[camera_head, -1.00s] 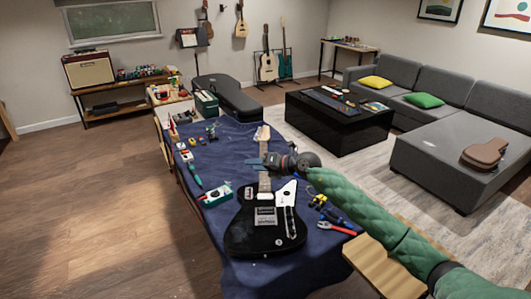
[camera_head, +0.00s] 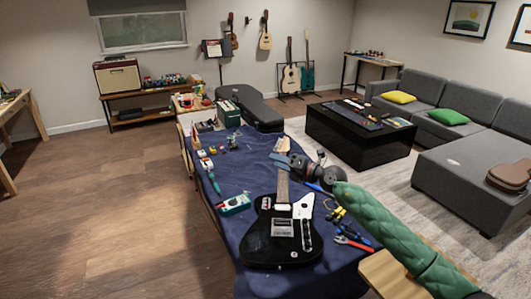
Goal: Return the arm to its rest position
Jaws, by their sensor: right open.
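My right arm, in a green padded sleeve, comes in from the lower right. My right gripper (camera_head: 281,160) is open and above the neck of a black electric guitar (camera_head: 268,238). I see nothing between its fingers. The guitar lies on a table with a dark blue cloth (camera_head: 238,180), its body toward me and its neck pointing away. The gripper and wrist hide part of the upper neck. My left gripper is not in the view.
Pliers with red handles (camera_head: 354,244) and other small tools lie right of the guitar. A teal meter (camera_head: 234,205) lies left of it. A wooden stool (camera_head: 385,275) stands under my right arm. A black coffee table (camera_head: 345,138) stands beyond. Wooden floor at left is clear.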

